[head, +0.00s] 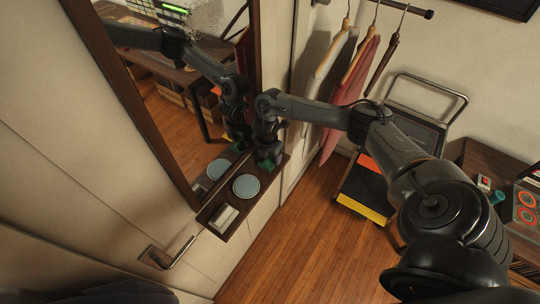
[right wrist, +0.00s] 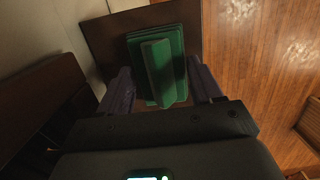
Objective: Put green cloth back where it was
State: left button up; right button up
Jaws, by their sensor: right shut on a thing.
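The green cloth (head: 265,164) is at the far end of the narrow dark wooden shelf (head: 238,206) below the mirror. In the right wrist view, the cloth (right wrist: 163,65) looks like a folded green block with a raised narrow strip along its middle. My right gripper (head: 270,157) is shut on the cloth, with one dark purple finger on each side in the right wrist view. The dark shelf (right wrist: 104,38) lies right behind the cloth there; I cannot tell whether the cloth touches it. My left gripper is not in view.
A round blue-grey dish (head: 246,186) and a pale block-like item (head: 223,218) stand on the shelf nearer the camera. The framed mirror (head: 170,110) rises beside it and reflects my arm. Clothes on hangers (head: 345,95) and a cart (head: 415,120) are to the right.

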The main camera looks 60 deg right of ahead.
aim_at(268, 158)
jog(key=o, duration=0.9)
jog(key=r+p, duration=0.2)
jog(key=r, duration=0.2)
jog(key=a+r+p, duration=0.1)
jog(key=r+p, duration=0.1)
jog(key=r, duration=0.2)
jog(key=r+p, duration=0.2)
jog(key=r, duration=0.2)
jog(key=shift+a, duration=0.25)
